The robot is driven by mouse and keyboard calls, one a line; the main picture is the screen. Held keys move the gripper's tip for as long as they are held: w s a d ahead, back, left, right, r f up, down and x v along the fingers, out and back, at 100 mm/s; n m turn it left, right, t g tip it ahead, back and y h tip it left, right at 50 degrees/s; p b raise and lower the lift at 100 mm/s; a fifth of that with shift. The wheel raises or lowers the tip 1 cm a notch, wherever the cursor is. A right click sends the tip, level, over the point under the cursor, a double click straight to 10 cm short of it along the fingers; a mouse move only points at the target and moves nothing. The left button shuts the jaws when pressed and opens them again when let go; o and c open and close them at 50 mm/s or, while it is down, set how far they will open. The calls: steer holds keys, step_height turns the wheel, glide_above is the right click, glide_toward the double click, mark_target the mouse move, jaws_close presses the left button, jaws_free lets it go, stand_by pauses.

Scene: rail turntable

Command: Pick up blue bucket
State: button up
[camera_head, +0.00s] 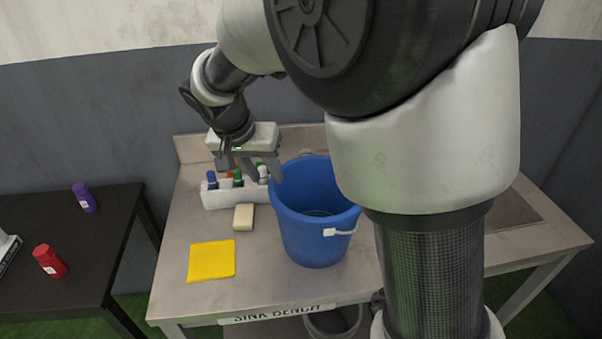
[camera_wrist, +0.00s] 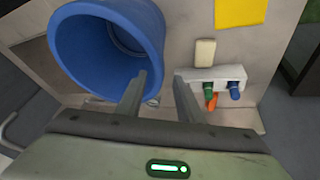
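The blue bucket (camera_head: 305,240) stands upright on the sink bench, its white handle hanging at the front right. In the wrist view the bucket (camera_wrist: 72,50) fills the upper left, with its open mouth showing. My gripper (camera_head: 262,175) is open, with its fingers pointing down just beside the bucket's left rim. In the wrist view my gripper (camera_wrist: 160,76) has a clear gap between its fingers, and the left finger overlaps the bucket's rim. I cannot tell whether that finger touches the rim or is inside it.
A white caddy (camera_head: 215,200) with several bottles stands left of the bucket, under my gripper. A pale sponge (camera_head: 243,217) and a yellow cloth (camera_head: 211,261) lie on the sink bench (camera_head: 180,225).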

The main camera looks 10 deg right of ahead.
mark_target(271, 182)
steer(key=x, duration=0.5)
steer(key=shift+w+d+f, duration=0.1)
steer(key=shift+w+f, duration=0.05)
steer(key=shift+f, duration=0.1)
steer(key=x, duration=0.5)
steer(key=shift+f, duration=0.1)
jaws_close()
